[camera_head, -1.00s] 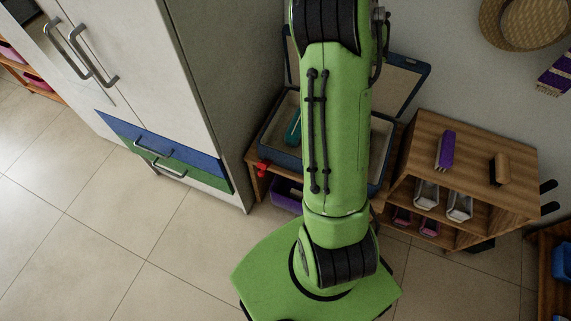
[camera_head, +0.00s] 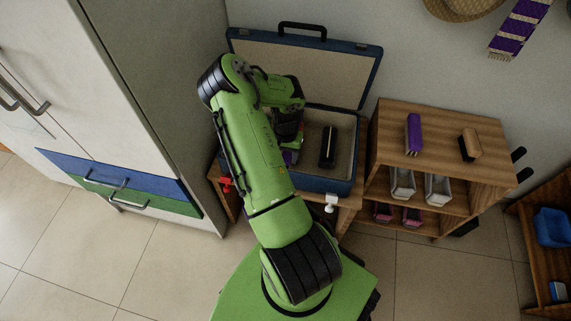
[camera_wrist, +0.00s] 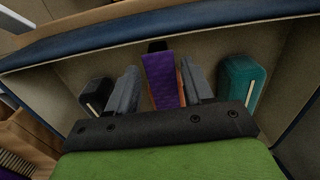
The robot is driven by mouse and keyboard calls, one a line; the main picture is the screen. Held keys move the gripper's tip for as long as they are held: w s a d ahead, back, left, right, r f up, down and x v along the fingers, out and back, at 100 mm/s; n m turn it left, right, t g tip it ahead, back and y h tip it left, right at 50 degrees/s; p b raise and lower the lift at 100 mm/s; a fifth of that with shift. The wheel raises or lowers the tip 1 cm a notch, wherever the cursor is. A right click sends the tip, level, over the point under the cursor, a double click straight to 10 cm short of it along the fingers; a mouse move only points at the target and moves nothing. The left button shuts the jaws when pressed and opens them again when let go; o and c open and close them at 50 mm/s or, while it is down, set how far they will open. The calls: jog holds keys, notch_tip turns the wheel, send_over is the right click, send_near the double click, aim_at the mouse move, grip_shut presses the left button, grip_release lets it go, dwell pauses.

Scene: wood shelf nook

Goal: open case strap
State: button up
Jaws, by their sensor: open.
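The blue case (camera_head: 325,185) stands with its lid (camera_head: 315,68) raised and leaning back; its inside is pale beige. In the wrist view, the blue rim (camera_wrist: 200,20) crosses the top. My gripper (camera_wrist: 160,68) is low inside the case, its two grey fingers apart on either side of a purple item (camera_wrist: 164,90) with an orange edge. Whether the fingers touch it is unclear. A black item (camera_wrist: 97,94) lies to the left and a teal item (camera_wrist: 243,82) to the right. In the head view, my arm hides the case's left part. I cannot make out a strap.
The case sits on a low wooden table beside a grey-white cabinet (camera_head: 160,100). A red clip (camera_head: 226,184) and a white clip (camera_head: 331,201) are at the table's front. A wooden shelf (camera_head: 440,130) with a purple brush (camera_head: 414,134) and a brown brush (camera_head: 470,144) stands right.

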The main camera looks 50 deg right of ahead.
aim_at(286, 160)
notch_tip(286, 160, down, 3)
jog(key=shift+f+b, duration=0.2)
jog(key=shift+b, duration=0.15)
jog(key=shift+c, duration=0.3)
grip_shut()
jog(key=r+y+p, duration=0.1)
jog(key=r+p, duration=0.1)
jog(key=r, duration=0.1)
jog(key=d+r+g+y+p, duration=0.1)
jog(key=r+p, duration=0.1)
jog(key=r, duration=0.1)
jog(key=r+y+p, duration=0.2)
jog(key=r, duration=0.1)
jog(key=shift+w+d+r+g, duration=0.3)
jog(key=shift+w+d+r, duration=0.05)
jog(key=shift+w+d, duration=0.05)
jog(key=shift+w+d+r+g+y+p, duration=0.1)
jog(key=shift+d+r+g+y+p, duration=0.15)
jog(key=shift+r+y+p, duration=0.25)
jog(key=shift+w+d+r+g+y+p, duration=0.1)
jog(key=shift+d+r+g+y+p, duration=0.15)
jog(key=shift+r, duration=0.4)
